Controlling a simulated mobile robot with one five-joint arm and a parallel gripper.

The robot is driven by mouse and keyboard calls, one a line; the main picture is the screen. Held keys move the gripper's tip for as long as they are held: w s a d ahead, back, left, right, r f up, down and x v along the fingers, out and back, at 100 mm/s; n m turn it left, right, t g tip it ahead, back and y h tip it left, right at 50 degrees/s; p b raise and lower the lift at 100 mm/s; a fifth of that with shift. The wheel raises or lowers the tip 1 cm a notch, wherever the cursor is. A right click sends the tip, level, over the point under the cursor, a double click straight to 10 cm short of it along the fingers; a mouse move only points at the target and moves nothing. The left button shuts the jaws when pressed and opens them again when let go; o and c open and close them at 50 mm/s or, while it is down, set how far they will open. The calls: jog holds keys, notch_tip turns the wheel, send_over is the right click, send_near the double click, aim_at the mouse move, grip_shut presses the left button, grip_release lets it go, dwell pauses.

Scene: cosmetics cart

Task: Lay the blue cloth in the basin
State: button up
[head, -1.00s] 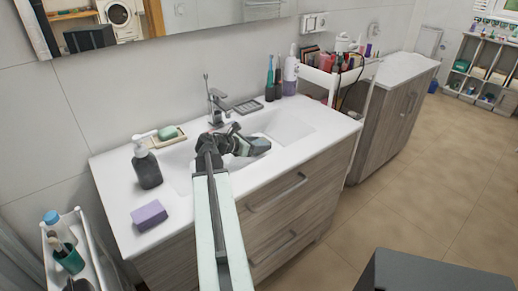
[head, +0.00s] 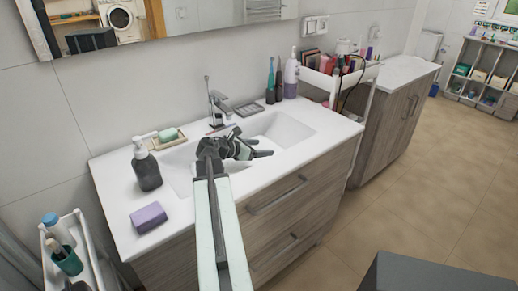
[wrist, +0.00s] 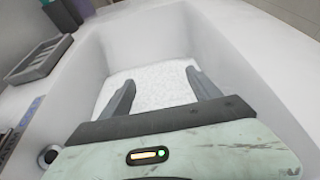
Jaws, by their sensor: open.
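My gripper (head: 264,153) is open over the white basin (head: 292,127) in the head view. In the wrist view, its two fingers (wrist: 160,82) are spread apart with nothing between them, pointing down into the basin (wrist: 105,45). A white speckled surface (wrist: 150,85) covers the basin's bottom below the fingers. I cannot tell whether it is a cloth or the basin floor. I cannot pick out a clearly blue cloth. A small bluish-grey patch (wrist: 32,110) shows at the wrist view's left edge, too partial to identify. My arm hides part of the basin.
The tap (head: 217,103) stands behind the basin, beside a grey dish (head: 247,108). A dark soap pump (head: 146,168), a purple sponge (head: 149,217) and a green soap on a tray (head: 168,135) are at left. Bottles (head: 290,75) stand at back right. The right front counter is clear.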

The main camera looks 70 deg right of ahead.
jog(key=shift+w+a+r+p, duration=0.1)
jog(key=shift+a+r+p, duration=0.05)
jog(key=shift+r+p, duration=0.35)
jog(key=shift+w+a+r+p, duration=0.1)
jog(key=shift+a+r+p, duration=0.05)
jog(key=shift+r+p, duration=0.3)
jog(key=p+v, duration=0.3)
jog(key=v, duration=0.8)
jog(key=shift+a+f+p, duration=0.15)
jog(key=shift+f+p, duration=0.15)
jog(key=shift+p, duration=0.05)
jog(key=shift+w, duration=0.1)
